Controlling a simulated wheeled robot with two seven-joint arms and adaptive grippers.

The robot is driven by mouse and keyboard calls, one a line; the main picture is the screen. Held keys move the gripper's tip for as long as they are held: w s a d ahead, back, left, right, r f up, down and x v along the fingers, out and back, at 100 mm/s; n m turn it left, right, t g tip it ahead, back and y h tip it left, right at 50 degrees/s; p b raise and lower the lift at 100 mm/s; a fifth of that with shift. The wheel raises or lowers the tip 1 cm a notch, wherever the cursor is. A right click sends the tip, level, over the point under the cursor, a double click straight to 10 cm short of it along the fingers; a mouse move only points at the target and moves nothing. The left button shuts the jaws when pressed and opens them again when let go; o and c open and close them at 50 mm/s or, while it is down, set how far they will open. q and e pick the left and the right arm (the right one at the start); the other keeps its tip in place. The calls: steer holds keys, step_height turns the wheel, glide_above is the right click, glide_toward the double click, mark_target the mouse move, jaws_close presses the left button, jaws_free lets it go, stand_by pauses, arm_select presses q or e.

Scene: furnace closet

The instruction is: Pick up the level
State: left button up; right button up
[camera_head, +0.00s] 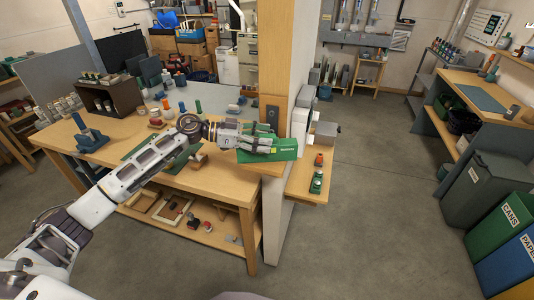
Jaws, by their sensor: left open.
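A long green block with pale lettering (288,153) lies at the right end of the wooden workbench, beside the post; it may be the level, but I cannot tell for sure. My left arm reaches in from the lower left across the bench. My left gripper (268,143) is open, its fingers over the green block and hiding part of its top. I cannot tell whether they touch it. A smaller dark green item (317,183) lies on a small wooden ledge to the right of the post. My right gripper is out of view.
The wooden post (271,70) and wall end stand close to my left gripper. A blue tool (91,140), a dark cubby (110,98) and several small items occupy the workbench (222,183). Bins (500,215) stand at the right. The concrete floor between is clear.

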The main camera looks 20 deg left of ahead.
arm_select(q)
steer(key=shift+x, duration=0.8)
steer(key=shift+c, duration=0.3)
jaws_close()
